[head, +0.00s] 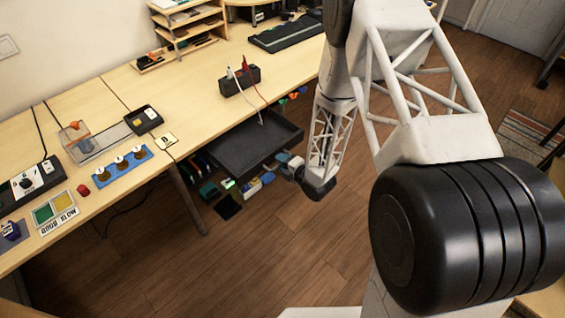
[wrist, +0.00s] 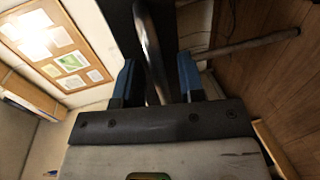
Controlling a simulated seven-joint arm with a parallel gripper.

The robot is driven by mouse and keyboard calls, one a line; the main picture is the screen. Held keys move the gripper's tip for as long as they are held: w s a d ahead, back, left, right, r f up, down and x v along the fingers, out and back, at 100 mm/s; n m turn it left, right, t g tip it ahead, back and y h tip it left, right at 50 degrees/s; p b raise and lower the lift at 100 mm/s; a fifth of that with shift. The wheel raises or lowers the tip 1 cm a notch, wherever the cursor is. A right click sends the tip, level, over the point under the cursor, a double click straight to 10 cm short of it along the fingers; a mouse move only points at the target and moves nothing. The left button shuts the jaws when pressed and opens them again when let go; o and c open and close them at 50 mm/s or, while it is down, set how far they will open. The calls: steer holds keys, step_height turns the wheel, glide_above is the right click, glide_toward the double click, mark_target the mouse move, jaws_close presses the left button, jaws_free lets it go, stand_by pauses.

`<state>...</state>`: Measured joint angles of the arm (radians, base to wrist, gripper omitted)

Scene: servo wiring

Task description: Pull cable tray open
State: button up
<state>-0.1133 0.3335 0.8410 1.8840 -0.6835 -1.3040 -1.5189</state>
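The black cable tray (head: 232,158) sticks out from under the wooden desk's front edge in the head view, its inside showing. My gripper (head: 287,160) is at the tray's right front side, low beside the desk. In the wrist view, my gripper (wrist: 157,80) shows two blue fingers spread apart, with a curved metal bar (wrist: 151,50), likely the tray's handle, running between them. Gaps show between the bar and both fingers. The dark tray surface lies beyond the bar.
The desk (head: 185,85) carries a black box (head: 239,80) with red and white leads; one cable hangs into the tray. A keyboard (head: 286,33) lies at the back. Several small colored items sit below the tray. A desk leg (head: 187,200) stands left; the floor in front is clear.

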steer(key=shift+s+d, duration=0.1)
steer(key=v, duration=0.7)
steer(key=shift+s+d, duration=0.2)
stand_by(0.4)
